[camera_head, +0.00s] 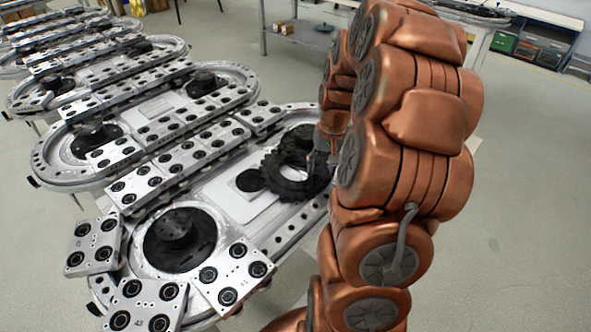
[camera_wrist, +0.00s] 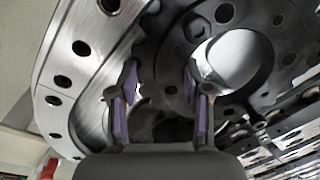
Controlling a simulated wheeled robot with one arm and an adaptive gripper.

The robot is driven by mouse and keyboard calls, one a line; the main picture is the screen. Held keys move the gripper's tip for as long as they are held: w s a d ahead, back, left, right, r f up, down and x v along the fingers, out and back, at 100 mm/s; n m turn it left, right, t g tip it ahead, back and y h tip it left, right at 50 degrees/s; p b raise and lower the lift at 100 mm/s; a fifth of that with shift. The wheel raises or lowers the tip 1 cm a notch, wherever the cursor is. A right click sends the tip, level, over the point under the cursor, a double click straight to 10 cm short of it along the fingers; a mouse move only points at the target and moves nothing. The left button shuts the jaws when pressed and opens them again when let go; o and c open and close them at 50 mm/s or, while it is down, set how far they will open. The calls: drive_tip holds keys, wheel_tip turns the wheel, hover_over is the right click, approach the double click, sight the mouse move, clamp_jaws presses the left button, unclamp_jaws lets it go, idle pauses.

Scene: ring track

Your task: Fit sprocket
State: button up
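The sprocket is a black toothed ring (camera_head: 270,172) with a large centre hole. In the head view it is over the far end of the nearest oval track (camera_head: 215,200), offset towards me from a dark hub (camera_head: 300,140). Whether its underside touches the track is hidden. My gripper (camera_head: 318,165) is at the sprocket's right side. In the wrist view the two purple-padded fingers of my gripper (camera_wrist: 160,80) straddle the rim of the sprocket (camera_wrist: 170,60), one by the outer teeth, one by the hole edge. It appears shut on the rim; the contact itself is partly hidden.
A second black hub (camera_head: 178,238) stands at the track's near end. Bolted plates (camera_head: 235,275) lie along the track edges, with loose-looking ones at the lower left. More tracks (camera_head: 140,135) lie behind. A shelf with bins (camera_head: 540,45) stands far right. Floor at right is clear.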

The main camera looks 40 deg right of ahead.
clamp_jaws()
drive_tip(key=shift+r, duration=0.1)
idle(0.4)
